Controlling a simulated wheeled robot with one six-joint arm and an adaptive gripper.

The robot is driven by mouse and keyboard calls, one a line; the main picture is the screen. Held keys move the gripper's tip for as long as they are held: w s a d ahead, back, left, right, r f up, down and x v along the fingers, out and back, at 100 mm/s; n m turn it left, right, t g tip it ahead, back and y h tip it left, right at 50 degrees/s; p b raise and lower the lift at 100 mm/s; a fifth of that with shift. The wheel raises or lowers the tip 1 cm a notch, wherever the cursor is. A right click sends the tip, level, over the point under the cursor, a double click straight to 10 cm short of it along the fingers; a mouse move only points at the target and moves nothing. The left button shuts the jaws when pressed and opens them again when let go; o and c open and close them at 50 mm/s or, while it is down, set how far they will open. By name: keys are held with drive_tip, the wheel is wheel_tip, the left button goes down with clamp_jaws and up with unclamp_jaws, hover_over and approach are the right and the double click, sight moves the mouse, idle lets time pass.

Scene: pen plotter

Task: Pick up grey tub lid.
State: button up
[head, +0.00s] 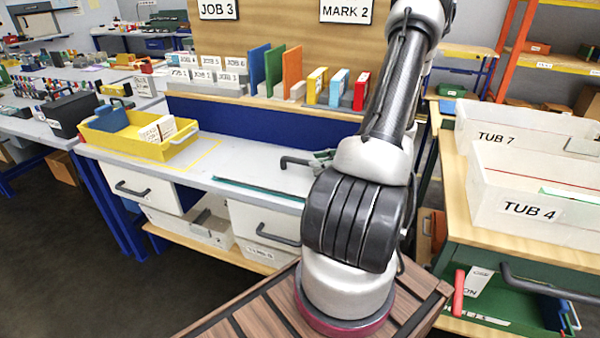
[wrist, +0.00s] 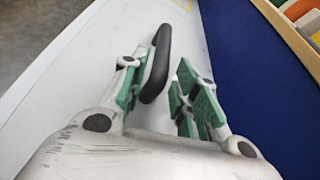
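A black bar handle (wrist: 157,66) rises from a pale grey surface (wrist: 110,45) in the wrist view. In the head view the same handle (head: 294,161) shows on the bench top, just left of my gripper (head: 322,160). I cannot make out a separate lid outline around it. My gripper (wrist: 160,98) has green-padded fingers spread apart, one on each side of the handle's near end. The handle is close to the left finger, with a gap to the right finger. Whether it touches is unclear. My arm hides part of the bench in the head view.
A blue panel (head: 260,122) runs behind the bench, close to my gripper's right side in the wrist view. A yellow tray (head: 115,143) stands at the bench's left. White tubs (head: 515,211) stand on the right cabinet. The bench middle is mostly clear.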

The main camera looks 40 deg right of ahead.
sight(305, 162)
drive_tip(key=x, duration=0.5)
drive_tip(key=shift+w+a+r, duration=0.2)
drive_tip(key=shift+w+a, duration=0.1)
drive_tip(key=shift+w, duration=0.1)
drive_tip(key=shift+c, duration=0.3)
clamp_jaws()
drive_tip(key=shift+r, duration=0.15)
